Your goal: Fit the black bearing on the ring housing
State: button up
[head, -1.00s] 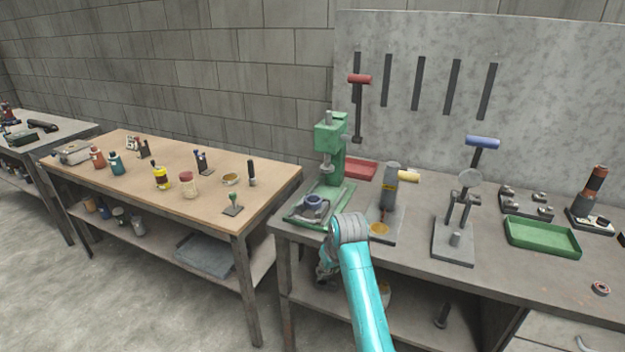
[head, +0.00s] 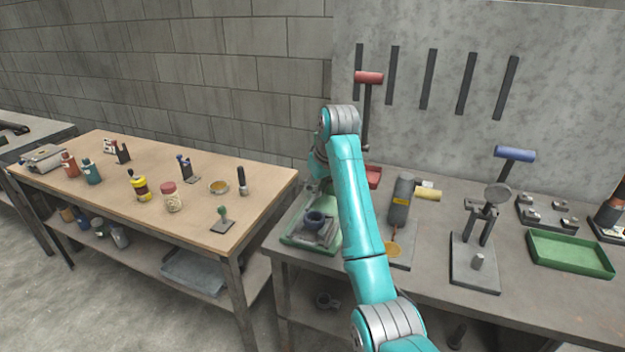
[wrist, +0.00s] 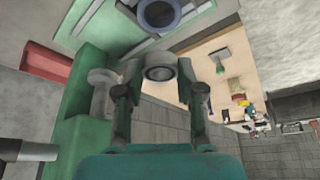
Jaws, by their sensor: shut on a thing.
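The ring housing (head: 316,219), a dark blue-grey ring, sits on the base of the green press at the left end of the right bench. It also shows at the top of the wrist view (wrist: 159,13) with its dark bore open. My gripper (wrist: 158,76) is shut on a short round part with a grey rim and dark centre, the bearing (wrist: 159,73). The bearing is apart from the housing, which lies beyond it in the wrist view.
The green press column (wrist: 82,115) stands close left of my gripper in the wrist view. A grey upright tool (head: 402,200) is right of my arm, with a stand (head: 476,262) and green tray (head: 570,252) further right. The wooden bench (head: 130,215) is left.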

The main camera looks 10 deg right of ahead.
jog(key=shift+f, duration=3.1)
jog(key=shift+s+f, duration=0.1)
jog(key=shift+f, duration=0.65)
jog(key=o, duration=1.2)
jog(key=shift+o, duration=0.2)
jog(key=shift+r, duration=0.15)
